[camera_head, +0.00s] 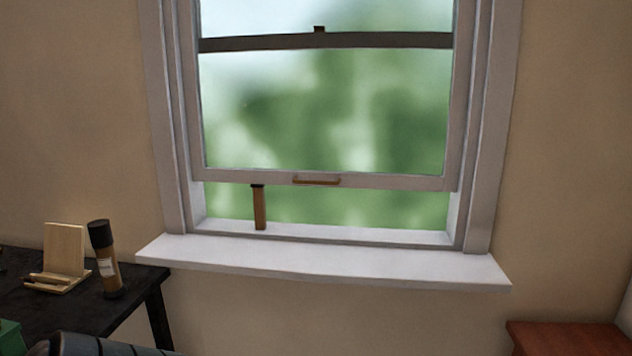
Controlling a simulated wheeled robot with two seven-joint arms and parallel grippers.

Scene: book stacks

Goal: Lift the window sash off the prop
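The window sash (400,183) is white-framed and partly raised, with a gap below its bottom rail. A small brass-coloured handle (316,180) sits on the middle of that rail. The prop (260,210) is a short brown upright stick with a dark cap, standing in the gap left of the handle. Its top meets the underside of the sash rail, or very nearly; I cannot tell whether they touch. Neither gripper shows. A dark, ribbed piece at the bottom left edge may be part of my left arm.
A white sill (330,262) juts out below the window. At left, a black table (30,312) holds a wooden stand (65,250), a dark-capped bottle (106,262) and a green object (9,338). A reddish-brown wooden top (570,338) is at lower right. The sill is clear.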

